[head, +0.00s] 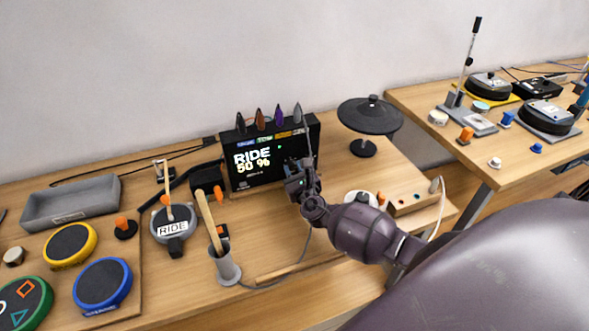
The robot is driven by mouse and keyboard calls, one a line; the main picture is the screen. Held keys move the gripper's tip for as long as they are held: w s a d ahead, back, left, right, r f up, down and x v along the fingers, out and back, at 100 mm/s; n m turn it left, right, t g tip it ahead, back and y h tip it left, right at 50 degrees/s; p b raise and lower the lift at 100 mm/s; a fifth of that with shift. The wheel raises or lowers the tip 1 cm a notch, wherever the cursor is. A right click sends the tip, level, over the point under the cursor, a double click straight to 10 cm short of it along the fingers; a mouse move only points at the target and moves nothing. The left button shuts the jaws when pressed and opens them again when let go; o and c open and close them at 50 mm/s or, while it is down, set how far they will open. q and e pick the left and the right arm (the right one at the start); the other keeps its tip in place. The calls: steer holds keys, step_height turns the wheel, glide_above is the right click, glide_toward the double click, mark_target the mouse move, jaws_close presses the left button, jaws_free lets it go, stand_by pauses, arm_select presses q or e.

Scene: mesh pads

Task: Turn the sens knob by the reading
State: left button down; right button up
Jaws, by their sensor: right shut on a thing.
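The black drum module (255,180) stands upright on the wooden bench, and its screen (252,160) reads "RIDE 50 %". My right gripper (293,168) is at the right part of the module's front face, shut on the sens knob. The gripper covers the knob, so its pointer and marks cannot be seen. A pad labelled RIDE (172,229) lies left of the module. My left gripper is not in view.
A cup with drumsticks (227,268) stands in front of the module. Yellow (69,245) and blue (103,284) pads and a grey tray (71,203) are at left. A black cymbal (370,115) stands behind right. A second bench (500,165) is at right.

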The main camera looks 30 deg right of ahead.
steer(key=shift+r+n+p, duration=0.2)
steer(key=shift+n+p, duration=0.3)
steer(key=shift+n, duration=1)
steer(key=shift+f+n, duration=0.15)
steer(key=shift+n, duration=0.15)
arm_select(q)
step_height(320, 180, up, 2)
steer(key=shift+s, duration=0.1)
arm_select(e)
steer(key=o, duration=0.9)
steer(key=shift+o, duration=0.2)
